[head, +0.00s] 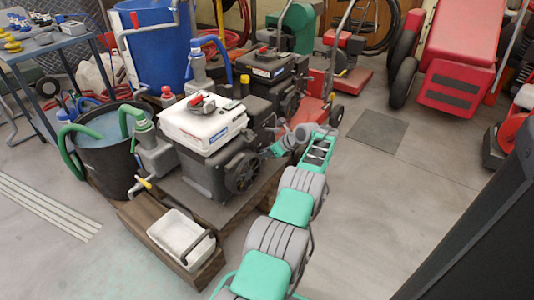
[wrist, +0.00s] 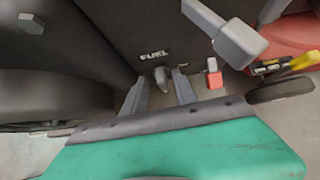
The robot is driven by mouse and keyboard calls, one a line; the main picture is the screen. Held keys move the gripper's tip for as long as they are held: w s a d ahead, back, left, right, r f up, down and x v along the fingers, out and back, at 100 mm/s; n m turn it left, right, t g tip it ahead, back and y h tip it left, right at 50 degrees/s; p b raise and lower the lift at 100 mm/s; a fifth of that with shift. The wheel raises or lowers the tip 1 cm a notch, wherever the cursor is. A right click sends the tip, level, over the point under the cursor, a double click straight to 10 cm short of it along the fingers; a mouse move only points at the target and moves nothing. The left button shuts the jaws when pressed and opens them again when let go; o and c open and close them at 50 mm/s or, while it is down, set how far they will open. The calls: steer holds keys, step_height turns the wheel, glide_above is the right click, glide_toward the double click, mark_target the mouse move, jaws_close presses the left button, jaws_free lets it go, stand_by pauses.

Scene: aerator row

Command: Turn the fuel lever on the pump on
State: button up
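The pump (head: 205,170) is a dark engine unit with a white top and a round recoil cover, on a wooden stand. My gripper (head: 272,150) is at the pump's right side in the head view, where the fuel lever cannot be made out. In the wrist view, a small grey fuel lever (wrist: 162,78) sits just under the white FUEL label (wrist: 154,54) on the dark housing. My gripper (wrist: 160,88) has its two grey fingers apart, one on each side of the lever. I see no clear contact between fingers and lever.
In the wrist view, a larger grey handle (wrist: 236,42) and a small red-tipped part (wrist: 214,76) are right of the lever. A second engine unit (head: 273,75) stands close behind the pump. A black bucket (head: 103,150) with green hose is left.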

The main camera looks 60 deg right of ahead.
steer(key=shift+s+d, duration=0.1)
steer(key=shift+s, duration=0.05)
steer(key=p+v, duration=0.4)
steer(key=v, duration=0.3)
steer(key=shift+s+r, duration=0.25)
steer(key=shift+r, duration=0.05)
